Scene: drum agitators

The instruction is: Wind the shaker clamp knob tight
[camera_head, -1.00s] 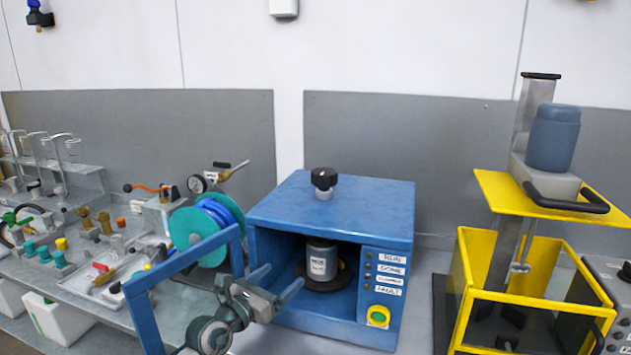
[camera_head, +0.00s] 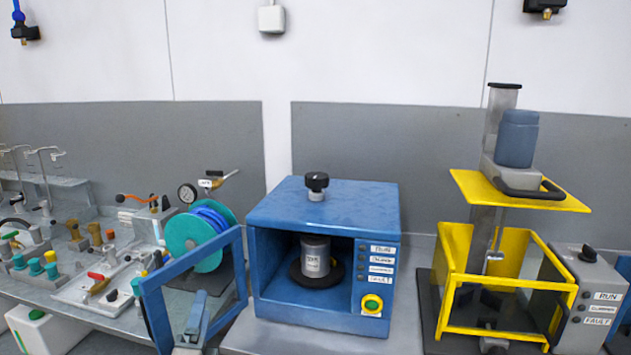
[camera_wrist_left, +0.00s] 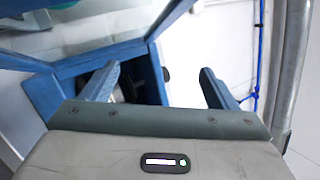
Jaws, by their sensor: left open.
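The shaker is a blue box (camera_head: 325,215) on the bench with a black clamp knob (camera_head: 317,181) upright on a short pale collar on its top. A grey can (camera_head: 316,257) stands on a dark round plate inside its open front. The blue-framed door (camera_head: 190,262) is swung open to the left. My left gripper (camera_head: 198,300) is low in front of the door, left of the box and well below the knob, touching neither. In the left wrist view its two fingers (camera_wrist_left: 158,72) are apart with nothing between them.
A teal reel with blue hose (camera_head: 198,238) and a gauge stand left of the shaker. Valves and fittings crowd the left bench. A yellow-framed machine (camera_head: 500,265) stands to the right. The space above the shaker's top is clear.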

